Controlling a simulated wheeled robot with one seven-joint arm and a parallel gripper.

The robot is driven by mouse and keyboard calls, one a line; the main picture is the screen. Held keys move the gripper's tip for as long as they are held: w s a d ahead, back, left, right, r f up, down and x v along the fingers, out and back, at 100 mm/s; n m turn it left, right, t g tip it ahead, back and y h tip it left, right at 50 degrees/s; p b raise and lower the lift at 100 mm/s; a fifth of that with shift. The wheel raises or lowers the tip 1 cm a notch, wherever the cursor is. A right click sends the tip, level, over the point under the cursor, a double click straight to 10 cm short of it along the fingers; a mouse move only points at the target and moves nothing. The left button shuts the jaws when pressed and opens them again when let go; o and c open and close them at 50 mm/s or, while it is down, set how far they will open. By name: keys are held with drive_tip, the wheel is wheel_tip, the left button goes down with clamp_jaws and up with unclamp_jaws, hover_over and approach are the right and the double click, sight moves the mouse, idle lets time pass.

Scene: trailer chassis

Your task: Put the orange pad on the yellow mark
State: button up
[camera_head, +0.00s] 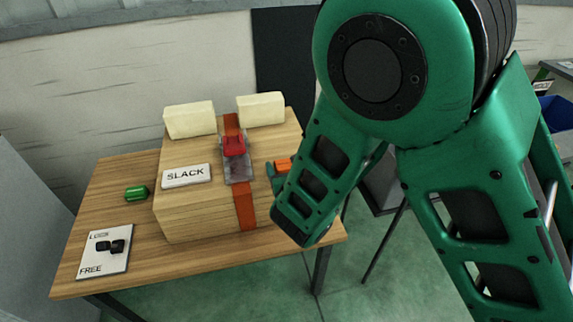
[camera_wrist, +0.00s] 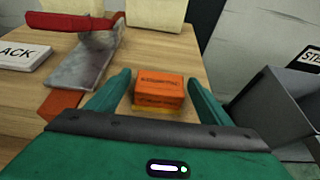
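The orange pad (camera_wrist: 158,88), a small block with dark lettering, sits near the right edge of the wooden block's top (camera_wrist: 180,48). A thin yellow strip, seemingly the yellow mark (camera_wrist: 158,109), shows along the pad's near lower edge; the rest is hidden under the pad. My gripper (camera_wrist: 159,78) is open, with one green finger on each side of the pad and narrow gaps visible. In the head view, the pad (camera_head: 284,164) shows beside a green fingertip, and my arm hides most of the gripper.
An orange strap (camera_head: 244,205) with a red-handled buckle (camera_head: 234,146) crosses the wooden block left of the pad. A SLACK plate (camera_head: 186,176) and two cream blocks (camera_head: 189,119) (camera_head: 261,109) sit on top. A green piece (camera_head: 137,193) and FREE card (camera_head: 105,252) lie on the table (camera_head: 110,190).

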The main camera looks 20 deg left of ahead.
drive_tip(key=shift+r, duration=0.1)
drive_tip(key=v, duration=1.2)
